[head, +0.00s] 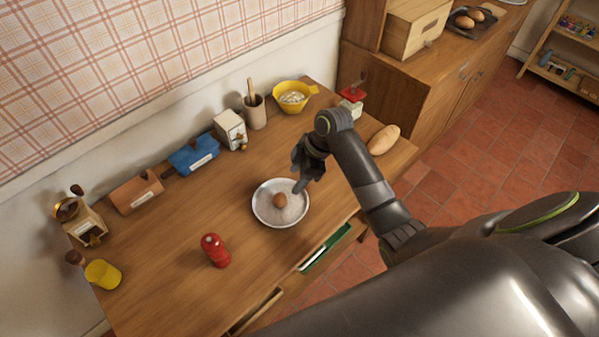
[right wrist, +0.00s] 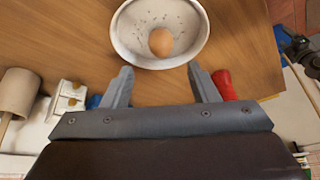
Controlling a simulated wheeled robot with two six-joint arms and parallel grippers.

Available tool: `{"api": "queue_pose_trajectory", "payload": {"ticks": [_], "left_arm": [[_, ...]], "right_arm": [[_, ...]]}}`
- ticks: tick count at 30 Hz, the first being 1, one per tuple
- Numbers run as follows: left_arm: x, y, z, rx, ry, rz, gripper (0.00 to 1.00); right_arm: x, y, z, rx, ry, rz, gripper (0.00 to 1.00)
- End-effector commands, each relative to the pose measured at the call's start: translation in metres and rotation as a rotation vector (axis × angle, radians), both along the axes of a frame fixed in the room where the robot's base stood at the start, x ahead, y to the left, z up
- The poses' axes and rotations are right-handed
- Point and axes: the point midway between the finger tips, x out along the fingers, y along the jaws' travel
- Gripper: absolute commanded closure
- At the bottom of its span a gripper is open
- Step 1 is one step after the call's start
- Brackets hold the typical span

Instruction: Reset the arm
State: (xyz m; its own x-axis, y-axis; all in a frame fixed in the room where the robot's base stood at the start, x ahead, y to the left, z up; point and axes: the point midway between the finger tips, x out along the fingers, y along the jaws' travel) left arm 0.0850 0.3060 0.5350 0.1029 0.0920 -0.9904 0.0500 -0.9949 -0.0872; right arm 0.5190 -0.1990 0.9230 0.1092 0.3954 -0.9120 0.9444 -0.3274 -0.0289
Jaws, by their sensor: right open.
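My right arm reaches in from the right in the head view, and its gripper (head: 302,184) hangs just above the far right rim of a pale bowl (head: 262,213). A brown egg (head: 280,200) lies in the bowl. In the right wrist view my right gripper (right wrist: 159,86) is open, with its two fingers apart and nothing between them. The bowl (right wrist: 125,40) and the egg (right wrist: 161,42) show beyond the fingertips there. My left gripper is not in view.
The wooden table (head: 165,235) holds a red shaker (head: 215,251), a yellow cup (head: 103,273), a yellow bowl (head: 311,90), a bread loaf (head: 384,140) and several boxes along the wall. An open drawer with a green item (head: 326,247) juts from the front edge.

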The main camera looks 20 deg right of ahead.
Motion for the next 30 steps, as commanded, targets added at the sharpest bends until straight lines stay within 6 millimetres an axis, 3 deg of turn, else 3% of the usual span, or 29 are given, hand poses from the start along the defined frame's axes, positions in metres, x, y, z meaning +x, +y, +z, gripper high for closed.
{"api": "queue_pose_trajectory", "payload": {"ticks": [6,23,26,30], "left_arm": [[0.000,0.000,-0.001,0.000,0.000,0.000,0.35],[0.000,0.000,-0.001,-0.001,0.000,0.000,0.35],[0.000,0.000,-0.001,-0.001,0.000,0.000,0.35],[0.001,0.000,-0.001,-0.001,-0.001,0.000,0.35]], "right_arm": [[-0.002,-0.005,0.012,-0.001,0.001,0.000,0.46],[-0.005,-0.006,0.010,-0.003,0.004,-0.011,0.46],[-0.020,-0.011,0.000,-0.019,0.016,-0.074,0.46],[-0.064,-0.026,-0.019,-0.066,0.043,-0.268,0.46]]}}
